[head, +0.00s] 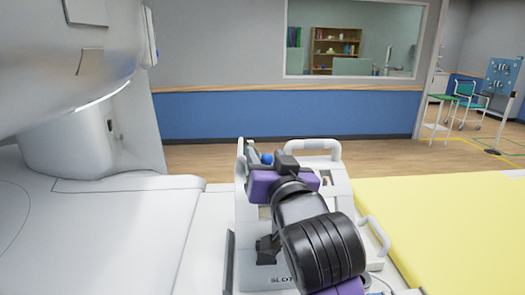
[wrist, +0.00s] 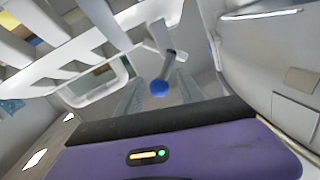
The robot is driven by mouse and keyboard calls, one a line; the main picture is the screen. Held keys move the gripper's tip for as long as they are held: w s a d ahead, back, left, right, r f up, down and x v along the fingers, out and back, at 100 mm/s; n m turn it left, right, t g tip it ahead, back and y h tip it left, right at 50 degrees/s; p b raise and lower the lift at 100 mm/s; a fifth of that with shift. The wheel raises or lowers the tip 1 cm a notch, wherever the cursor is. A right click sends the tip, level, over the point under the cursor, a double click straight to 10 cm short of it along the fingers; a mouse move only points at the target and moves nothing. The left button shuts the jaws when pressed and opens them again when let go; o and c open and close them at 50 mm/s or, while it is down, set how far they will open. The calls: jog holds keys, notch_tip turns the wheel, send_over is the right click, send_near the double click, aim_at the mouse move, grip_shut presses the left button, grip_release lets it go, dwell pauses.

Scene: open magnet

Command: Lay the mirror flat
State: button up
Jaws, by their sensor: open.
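A blue ball knob (head: 267,158) shows at the top left of the white slotted frame, just beyond my gripper (head: 262,172). In the wrist view the blue knob (wrist: 159,88) sits on the end of a short grey stem. My gripper (wrist: 157,86) is open, with a grey finger on either side of the knob; I cannot tell whether either touches it. A grey slanted strip (head: 252,153) beside the knob may be the mirror's edge. The mirror's face and tilt cannot be made out; my gripper and arm hide part of the frame.
The white frame has a loop handle (head: 313,146) at the back and another (head: 374,232) on its right. The white magnet (head: 60,120) stands close on the left. A yellow pad (head: 455,225) lies on the right. The back wall is well away.

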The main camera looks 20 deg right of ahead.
jog(key=shift+w+d, duration=0.2)
jog(key=shift+w, duration=1.05)
